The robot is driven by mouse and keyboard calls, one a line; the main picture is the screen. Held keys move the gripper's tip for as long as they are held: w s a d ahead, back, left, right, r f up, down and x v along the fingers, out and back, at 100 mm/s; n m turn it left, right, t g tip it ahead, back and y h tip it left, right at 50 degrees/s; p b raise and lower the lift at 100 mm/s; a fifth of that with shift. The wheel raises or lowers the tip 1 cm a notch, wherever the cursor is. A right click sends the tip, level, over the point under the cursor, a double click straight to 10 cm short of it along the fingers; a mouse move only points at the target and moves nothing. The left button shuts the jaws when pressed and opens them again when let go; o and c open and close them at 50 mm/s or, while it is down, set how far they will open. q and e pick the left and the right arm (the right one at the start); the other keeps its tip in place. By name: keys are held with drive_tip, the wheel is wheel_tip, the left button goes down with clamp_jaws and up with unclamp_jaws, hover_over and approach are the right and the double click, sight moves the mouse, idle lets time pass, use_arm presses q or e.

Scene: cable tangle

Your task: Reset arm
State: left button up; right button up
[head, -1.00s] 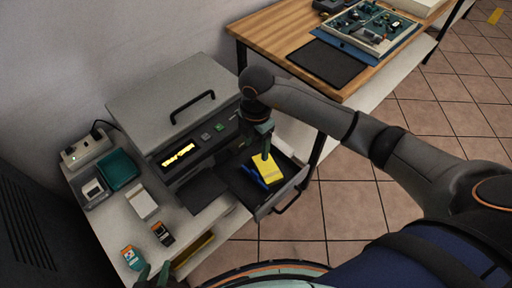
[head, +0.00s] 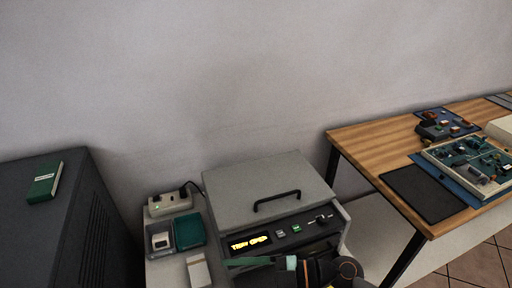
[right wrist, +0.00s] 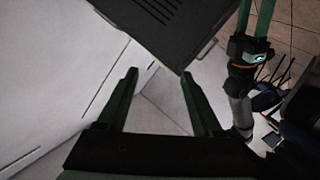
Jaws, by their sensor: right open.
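My right gripper (right wrist: 159,74) is open in the right wrist view, with two green fingers apart and nothing between them. In the head view its green fingers (head: 250,261) show edge-on at the bottom, in front of the grey machine (head: 265,190). My left gripper (right wrist: 258,12) shows at the upper right of the right wrist view, its green fingers apart and empty; it is outside the head view. The machine has a black lid handle and a lit yellow display. Its drawer is out of view.
A dark cabinet (head: 80,185) with a green box (head: 45,182) on top stands at left. A power strip (head: 170,203), teal tray (head: 189,232) and white box (head: 198,270) sit left of the machine. A wooden table (head: 375,152) with circuit boards is at right.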

drive_tip(key=w+d+m+t+h+p, duration=0.1)
drive_tip(key=w+d+m+t+h, duration=0.5)
drive_tip(key=d+m+t, duration=0.65)
drive_tip(key=s+d+f+m+g+h, duration=0.1)
drive_tip(key=s+d+f+m+h, duration=0.1)
drive_tip(key=f, duration=0.4)
drive_tip(key=s+d+f+m+g+h, duration=0.1)
drive_tip(key=s+d+f+m+h, duration=0.2)
drive_tip(key=s+f, duration=0.3)
drive_tip(key=s+d+f+m+g+h+p, duration=0.1)
drive_tip(key=s+d+f+m+g+h, duration=0.1)
drive_tip(key=s+d+f+m+h, duration=0.1)
wheel_tip(320, 180, down, 4)
drive_tip(key=shift+s+r+m, duration=0.15)
drive_tip(key=shift+s+m, duration=0.7)
drive_tip(key=shift+s, duration=0.4)
drive_tip(key=shift+s, duration=0.1)
